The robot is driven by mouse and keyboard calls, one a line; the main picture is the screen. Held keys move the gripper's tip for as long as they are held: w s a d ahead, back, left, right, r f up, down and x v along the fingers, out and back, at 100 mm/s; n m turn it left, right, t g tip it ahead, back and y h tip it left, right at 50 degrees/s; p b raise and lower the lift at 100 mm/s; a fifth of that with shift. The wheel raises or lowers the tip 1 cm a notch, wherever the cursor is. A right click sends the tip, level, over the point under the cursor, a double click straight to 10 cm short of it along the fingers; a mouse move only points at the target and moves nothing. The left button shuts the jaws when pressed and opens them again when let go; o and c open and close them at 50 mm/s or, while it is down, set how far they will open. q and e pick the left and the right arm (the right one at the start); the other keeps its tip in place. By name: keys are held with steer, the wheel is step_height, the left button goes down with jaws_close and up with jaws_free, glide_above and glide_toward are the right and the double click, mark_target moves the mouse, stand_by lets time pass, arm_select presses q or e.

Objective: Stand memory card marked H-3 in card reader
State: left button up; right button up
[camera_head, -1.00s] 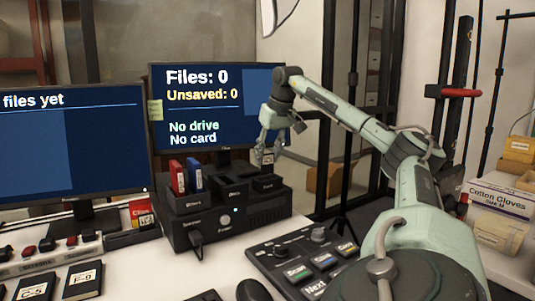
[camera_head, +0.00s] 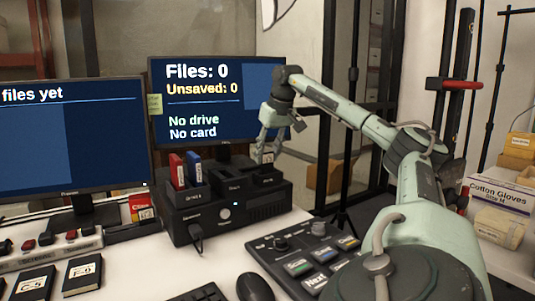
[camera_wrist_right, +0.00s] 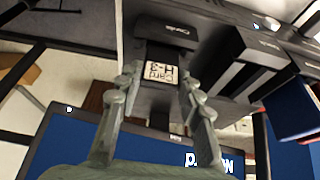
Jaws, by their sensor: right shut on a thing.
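The memory card marked H-3 (camera_wrist_right: 160,72) is small, with a white label reading "Card H-3", upside down in the wrist view. My right gripper (camera_wrist_right: 160,85) is shut on it, one finger on each side. In the head view the right gripper (camera_head: 267,152) points down with the card (camera_head: 267,157) at the right end of the black dock. The card reader (camera_head: 268,178) is the dock's right-hand block, just below the card. In the wrist view the reader (camera_wrist_right: 176,30) lies close to the card's far end; I cannot tell whether they touch. My left gripper is not in view.
Red (camera_head: 178,171) and blue (camera_head: 194,168) drives stand in the dock's left block. A monitor (camera_head: 205,75) reading "No drive, No card" is behind the gripper. A control panel (camera_head: 305,258) and mouse (camera_head: 254,287) lie in front. A second monitor (camera_head: 70,135) stands left.

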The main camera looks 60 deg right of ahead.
steer(key=shift+f+b, duration=0.65)
steer(key=shift+f, duration=0.25)
steer(key=o, duration=0.9)
steer(key=shift+o, duration=0.2)
steer(key=v, duration=0.7)
steer(key=shift+r, duration=0.25)
steer(key=shift+s+a+f, duration=0.1)
